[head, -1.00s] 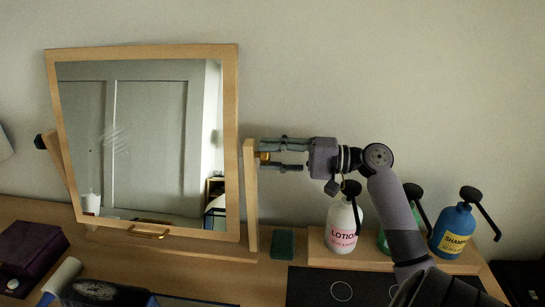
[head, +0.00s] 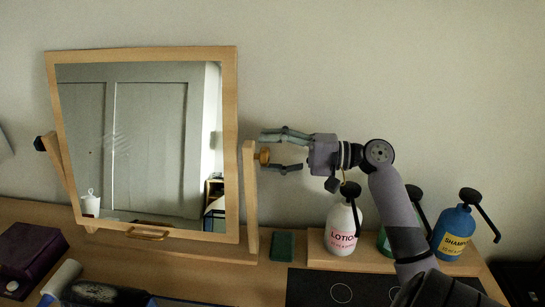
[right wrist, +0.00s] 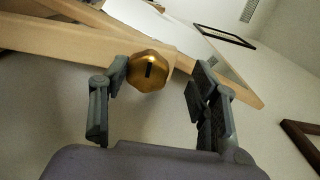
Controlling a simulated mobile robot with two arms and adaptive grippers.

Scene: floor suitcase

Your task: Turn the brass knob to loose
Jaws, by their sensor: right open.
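The brass knob (head: 264,156) sits on the outer side of the right wooden post (head: 251,200) of the tilting mirror (head: 150,140). In the right wrist view the knob (right wrist: 146,78) is faceted, with a dark slot mark standing nearly upright on its face. My right gripper (head: 272,151) is open, its fingers above and below the knob in the head view. In the right wrist view my right gripper (right wrist: 160,76) has its left fingertip close against the knob's edge; I cannot tell if they touch. The other finger stands clear. My left gripper is out of view.
Below my right arm are a white lotion bottle (head: 341,228), a green bottle (head: 384,242) and a blue shampoo bottle (head: 453,232) on a wooden riser (head: 325,256). A teal block (head: 282,246) stands beside the post. A purple box (head: 28,253) lies far left.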

